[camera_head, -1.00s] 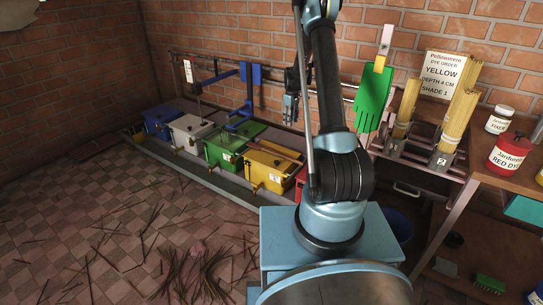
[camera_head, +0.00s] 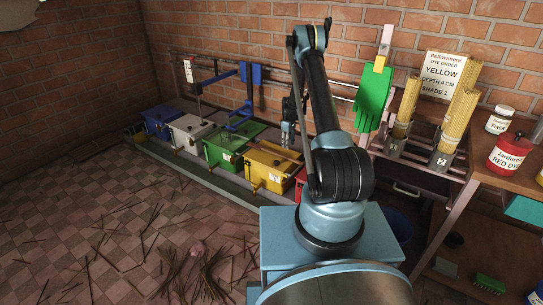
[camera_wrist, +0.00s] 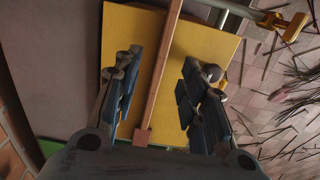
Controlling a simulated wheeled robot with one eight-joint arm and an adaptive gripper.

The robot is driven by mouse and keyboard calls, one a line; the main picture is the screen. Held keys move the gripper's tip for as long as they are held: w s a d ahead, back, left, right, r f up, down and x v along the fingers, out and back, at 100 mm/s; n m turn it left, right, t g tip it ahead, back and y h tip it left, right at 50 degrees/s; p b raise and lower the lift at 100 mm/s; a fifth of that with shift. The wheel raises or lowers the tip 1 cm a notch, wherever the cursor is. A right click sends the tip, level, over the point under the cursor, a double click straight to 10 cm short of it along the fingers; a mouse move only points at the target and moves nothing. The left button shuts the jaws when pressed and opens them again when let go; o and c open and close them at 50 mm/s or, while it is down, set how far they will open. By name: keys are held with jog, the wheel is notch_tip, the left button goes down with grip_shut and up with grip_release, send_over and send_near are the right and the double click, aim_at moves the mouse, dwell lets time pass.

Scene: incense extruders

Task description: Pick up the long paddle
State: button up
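The long paddle (camera_wrist: 161,75) appears as a thin brown wooden bar lying over the yellow bin (camera_wrist: 205,62) in the wrist view. In the head view the paddle (camera_head: 276,150) lies along the top of the yellow bin (camera_head: 268,172). My gripper (camera_wrist: 160,82) is open, with one dark blue finger on each side of the paddle. Gaps show between the fingers and the wood. In the head view my gripper (camera_head: 288,133) hangs just above the yellow bin's far side. How high it is above the paddle is hard to tell.
Green (camera_head: 223,153), white (camera_head: 190,131) and blue (camera_head: 160,121) bins stand to the left in a row. A red bin (camera_head: 300,178) is partly hidden behind my arm. A rail runs along the brick wall behind. A yellow valve handle (camera_wrist: 288,26) sticks out beside the yellow bin.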

jog(key=shift+s+a+f, duration=0.1)
jog(key=shift+s+f, duration=0.05)
jog(key=shift+f, duration=2.15)
jog(key=shift+s+f, duration=0.1)
jog(key=shift+f, duration=2.15)
grip_shut()
